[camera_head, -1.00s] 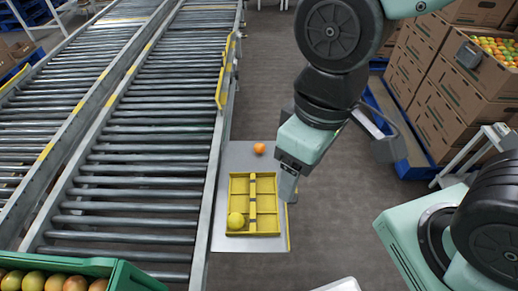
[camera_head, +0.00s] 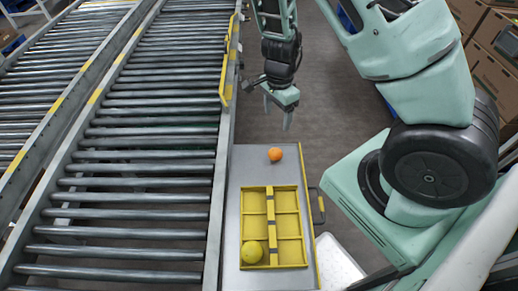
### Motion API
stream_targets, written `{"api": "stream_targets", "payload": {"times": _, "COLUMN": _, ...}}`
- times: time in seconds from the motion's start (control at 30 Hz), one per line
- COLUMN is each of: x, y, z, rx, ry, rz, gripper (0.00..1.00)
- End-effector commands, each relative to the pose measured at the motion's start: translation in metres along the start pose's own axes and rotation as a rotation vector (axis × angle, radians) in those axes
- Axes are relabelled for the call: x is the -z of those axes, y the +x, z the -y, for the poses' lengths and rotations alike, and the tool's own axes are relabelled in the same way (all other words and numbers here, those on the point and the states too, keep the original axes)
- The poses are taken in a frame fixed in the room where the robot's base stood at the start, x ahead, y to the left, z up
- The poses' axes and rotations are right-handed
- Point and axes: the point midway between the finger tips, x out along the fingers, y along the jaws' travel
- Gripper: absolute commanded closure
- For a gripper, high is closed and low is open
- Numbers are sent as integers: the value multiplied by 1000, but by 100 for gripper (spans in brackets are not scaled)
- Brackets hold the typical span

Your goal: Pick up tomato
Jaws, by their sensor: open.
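An orange-red tomato (camera_head: 275,154) lies on the bare far end of a grey metal table (camera_head: 232,215). A yellow-green tomato (camera_head: 252,252) sits in the near left compartment of a yellow divided tray (camera_head: 287,222) on the same table. My gripper (camera_head: 277,116) is open and empty. It points down, beyond and above the orange-red tomato in the picture, and does not touch it.
A roller conveyor (camera_head: 150,170) runs along the left of the table, with a metal side rail and a yellow guard (camera_head: 228,75). Cardboard boxes (camera_head: 490,70) stand at the right. A white container (camera_head: 338,262) is at the table's near right. Grey floor lies beyond the table.

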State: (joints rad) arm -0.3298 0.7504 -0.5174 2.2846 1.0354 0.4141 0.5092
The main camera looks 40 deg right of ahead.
Motion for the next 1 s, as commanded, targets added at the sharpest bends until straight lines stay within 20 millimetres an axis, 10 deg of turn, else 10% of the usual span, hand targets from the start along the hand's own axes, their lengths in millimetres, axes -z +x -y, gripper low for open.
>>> {"api": "stream_targets", "payload": {"times": 0.6, "x": 7, "y": 111, "z": 0, "rx": -1, "ry": 26, "rz": -11, "gripper": 30}}
{"api": "stream_targets", "payload": {"times": 1.0, "x": 4, "y": 148, "z": 1, "rx": 0, "ry": 23, "rz": -12, "gripper": 30}}
